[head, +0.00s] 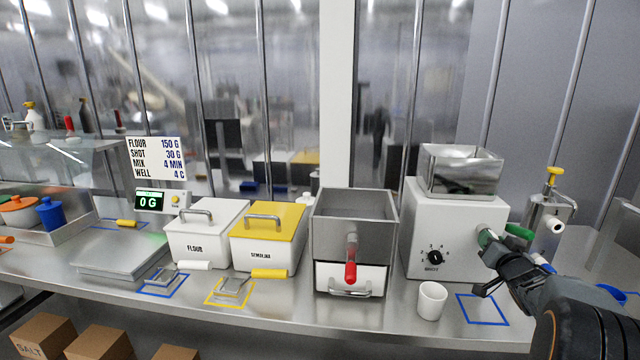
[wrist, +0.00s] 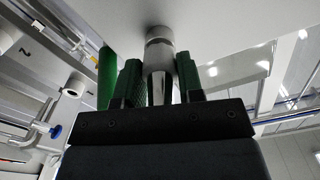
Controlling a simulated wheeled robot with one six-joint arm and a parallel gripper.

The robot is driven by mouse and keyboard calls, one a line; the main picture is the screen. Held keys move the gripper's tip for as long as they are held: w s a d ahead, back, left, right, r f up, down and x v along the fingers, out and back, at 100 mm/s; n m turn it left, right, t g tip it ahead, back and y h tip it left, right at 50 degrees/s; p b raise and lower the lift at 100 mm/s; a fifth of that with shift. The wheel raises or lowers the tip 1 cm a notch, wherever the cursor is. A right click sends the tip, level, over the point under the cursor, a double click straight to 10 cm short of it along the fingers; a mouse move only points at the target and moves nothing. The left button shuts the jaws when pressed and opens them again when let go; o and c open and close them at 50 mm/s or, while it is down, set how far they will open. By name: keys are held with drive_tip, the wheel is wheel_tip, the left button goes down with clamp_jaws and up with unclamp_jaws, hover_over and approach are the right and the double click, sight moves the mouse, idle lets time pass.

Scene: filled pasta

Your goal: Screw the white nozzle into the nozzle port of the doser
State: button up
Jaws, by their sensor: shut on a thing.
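The doser (head: 440,229) is a white box with a steel hopper on top and a black dial on its front. My gripper (head: 486,238) is at the right part of its front face. In the wrist view my gripper (wrist: 160,85) has its green-padded fingers shut on a smooth tapered piece, the nozzle (wrist: 159,84), which looks grey in the shade. The nozzle's far end meets a round grey collar, the nozzle port (wrist: 159,34), on the doser's pale face. They look in line. I cannot tell how far the thread is engaged.
A steel dispenser (head: 546,215) with a yellow knob stands at right. A white cup (head: 432,300) stands in front of the doser, left of an empty blue-outlined square (head: 482,309). A steel machine (head: 352,230) with a red handle is to the left.

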drive_tip(key=m+p, duration=0.2)
drive_tip(key=r+m+p, duration=0.1)
drive_tip(key=m+p, duration=0.1)
drive_tip(key=p, duration=0.1)
drive_tip(key=shift+m, duration=0.3)
drive_tip(key=m+p, duration=0.2)
drive_tip(key=m, duration=0.1)
drive_tip(key=shift+f+p, duration=0.3)
drive_tip(key=shift+f+m, duration=0.2)
drive_tip(key=shift+m, duration=0.3)
drive_tip(key=m+p, duration=0.2)
drive_tip(key=shift+r+p, duration=0.35)
drive_tip(key=m+p, duration=0.3)
drive_tip(key=m, duration=0.1)
drive_tip(key=m+p, duration=0.2)
drive_tip(key=m, duration=0.2)
drive_tip(key=shift+w+f, duration=0.1)
drive_tip(key=shift+f, duration=0.1)
drive_tip(key=shift+f+m, duration=0.15)
drive_tip(key=shift+m, duration=0.65)
